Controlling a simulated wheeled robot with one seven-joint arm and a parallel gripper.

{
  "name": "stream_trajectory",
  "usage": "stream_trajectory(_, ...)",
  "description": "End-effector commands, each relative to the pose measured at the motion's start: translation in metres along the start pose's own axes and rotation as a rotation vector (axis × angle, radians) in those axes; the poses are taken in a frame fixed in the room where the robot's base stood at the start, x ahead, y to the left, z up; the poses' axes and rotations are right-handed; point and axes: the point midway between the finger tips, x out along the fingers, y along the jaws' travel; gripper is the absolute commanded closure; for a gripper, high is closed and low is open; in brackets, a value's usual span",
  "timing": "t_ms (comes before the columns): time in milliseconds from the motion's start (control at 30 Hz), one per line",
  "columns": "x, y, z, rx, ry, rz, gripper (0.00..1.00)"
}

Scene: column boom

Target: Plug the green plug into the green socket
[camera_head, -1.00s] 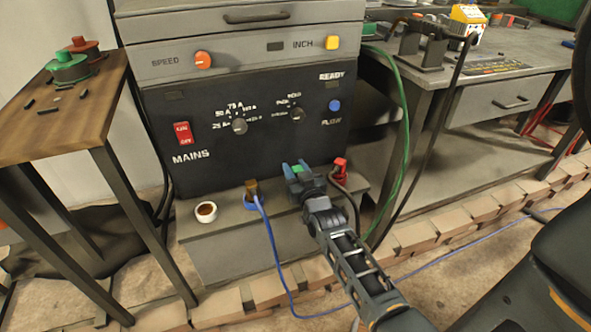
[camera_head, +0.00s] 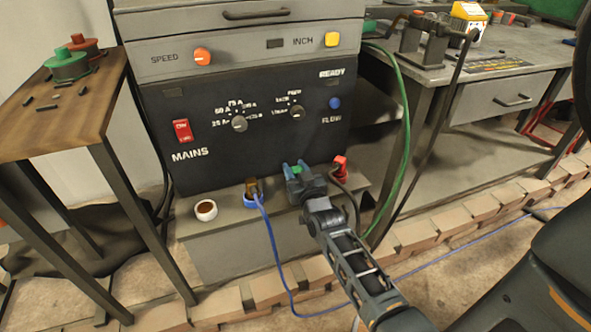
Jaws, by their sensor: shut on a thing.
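My gripper (camera_head: 294,169) is shut on the green plug (camera_head: 296,170), which shows as a small green patch between the fingers. It is low over the ledge at the foot of the machine, between the blue and red connectors. The green socket is not visible; my gripper hides that part of the ledge. I cannot tell whether the plug touches or enters a socket. A green cable (camera_head: 406,130) hangs from the machine's right side and passes down behind my arm.
The ledge (camera_head: 228,224) also bears a white cup-like fitting with a brown inside (camera_head: 206,210), a blue connector (camera_head: 251,200) with a blue cable, and a red connector (camera_head: 340,166) with a dark cable close right of my gripper. A wooden table (camera_head: 50,118) stands left, a workbench (camera_head: 490,95) right.

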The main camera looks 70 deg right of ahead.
Motion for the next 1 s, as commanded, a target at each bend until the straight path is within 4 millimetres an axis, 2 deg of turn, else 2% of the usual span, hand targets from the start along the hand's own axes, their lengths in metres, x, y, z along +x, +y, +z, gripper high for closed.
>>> stream_trajectory(167,0.0,0.0,0.004,0.0,0.001,0.0,0.96)
stream_trajectory(200,0.0,0.0,0.003,0.0,0.001,0.0,0.59)
stream_trajectory(267,0.0,0.0,0.003,0.0,0.001,0.0,0.53)
stream_trajectory(567,-0.002,0.0,0.003,0.0,-0.001,0.0,0.52)
stream_trajectory(1000,-0.033,0.0,0.002,0.0,-0.002,0.0,0.52)
